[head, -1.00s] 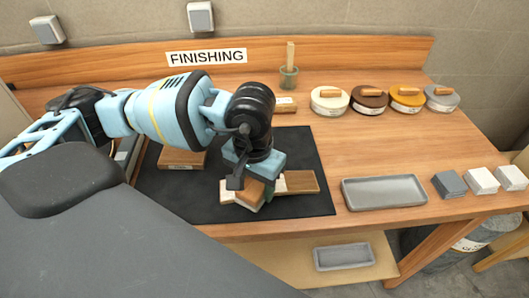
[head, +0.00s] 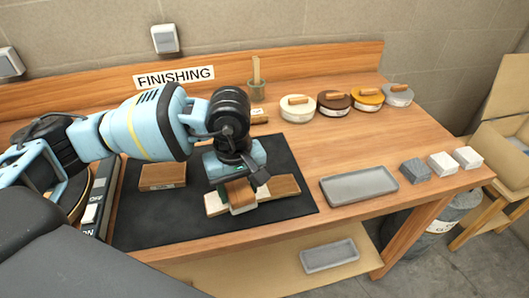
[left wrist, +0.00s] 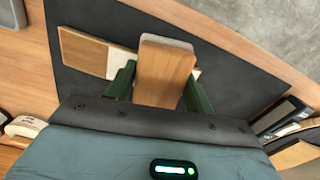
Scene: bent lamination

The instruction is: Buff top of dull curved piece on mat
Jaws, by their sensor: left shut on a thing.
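My left gripper (head: 239,186) is shut on a wooden block (head: 240,193) with a white layer along its lower edge. The block also shows between the green fingers (left wrist: 157,92) in the left wrist view (left wrist: 165,70). Below it on the black mat (head: 150,225) lies a long piece (head: 284,186), brown at one end and pale at the other (head: 214,203). It shows behind the block in the left wrist view (left wrist: 85,50). The block overlaps the piece's middle; I cannot tell whether they touch. The piece's curve is hard to make out. My right gripper is not in view.
Another wooden block (head: 163,176) lies on the mat's left. A grey tray (head: 358,186) and several small blocks (head: 442,164) stand right. Round tins (head: 335,104) and a cup with a brush (head: 257,88) stand at the back. A switch box (head: 95,200) is at left.

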